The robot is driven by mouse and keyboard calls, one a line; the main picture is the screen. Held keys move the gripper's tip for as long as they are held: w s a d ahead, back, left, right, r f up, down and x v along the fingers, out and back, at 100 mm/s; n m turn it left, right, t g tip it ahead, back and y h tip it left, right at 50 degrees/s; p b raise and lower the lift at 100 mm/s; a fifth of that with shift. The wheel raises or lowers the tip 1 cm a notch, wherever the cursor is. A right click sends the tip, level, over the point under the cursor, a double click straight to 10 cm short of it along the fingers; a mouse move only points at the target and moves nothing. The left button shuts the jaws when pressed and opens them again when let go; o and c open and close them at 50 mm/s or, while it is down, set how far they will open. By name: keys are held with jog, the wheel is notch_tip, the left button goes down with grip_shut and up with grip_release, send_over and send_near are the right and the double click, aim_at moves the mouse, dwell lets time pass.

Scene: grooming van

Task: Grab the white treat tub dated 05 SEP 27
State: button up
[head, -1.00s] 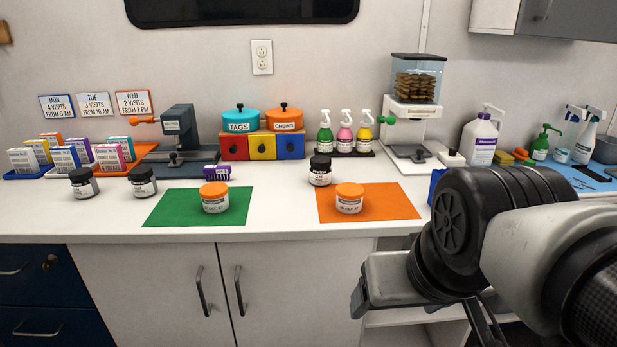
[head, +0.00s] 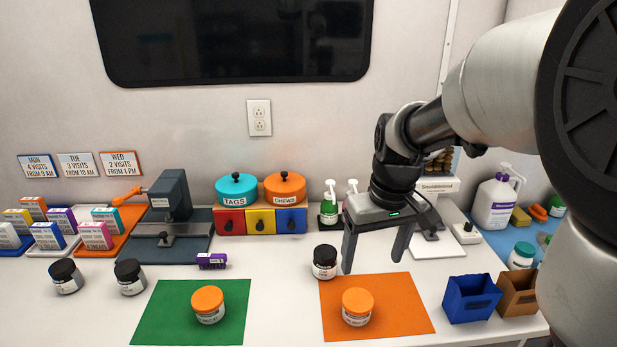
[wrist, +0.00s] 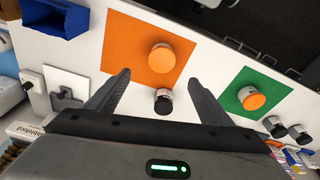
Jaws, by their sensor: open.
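Two white tubs with orange lids stand on the counter. One tub (head: 357,307) is on the orange mat (head: 408,312); the other (head: 209,305) is on the green mat (head: 160,325). Their date labels are too small to read for sure. In the wrist view the orange-mat tub (wrist: 161,60) lies just beyond the fingertips, and the green-mat tub (wrist: 251,98) is to the right. My gripper (head: 373,264) points down, open and empty, above the counter behind the orange mat. It also shows in the wrist view (wrist: 159,78). Nothing is between its fingers at fingertip height.
A black-lidded jar (head: 325,262) stands close beside my left finger, behind the orange mat. Two more black-lidded jars (head: 130,277) stand left of the green mat. A blue bin (head: 472,299) and a brown bin (head: 517,293) are right of the orange mat.

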aim_at(358, 300)
jog(key=f, duration=0.3)
jog(key=w+f+b, duration=0.1)
jog(key=f, duration=0.7)
jog(key=shift+w+a+f+b, duration=0.2)
jog(key=shift+w+b, duration=0.1)
jog(key=shift+b, duration=0.1)
jog(key=shift+w+a+f+b, duration=0.1)
jog(key=shift+w+f, duration=0.05)
jog(key=shift+f, duration=0.8)
jog(key=shift+w+a+f+b, duration=0.15)
jog(key=shift+w+f, duration=0.05)
jog(key=shift+f, duration=0.75)
jog(key=shift+w+a+f+b, duration=0.1)
jog(key=shift+w+f, duration=0.05)
jog(key=shift+f, duration=0.8)
jog(key=c, duration=1.1)
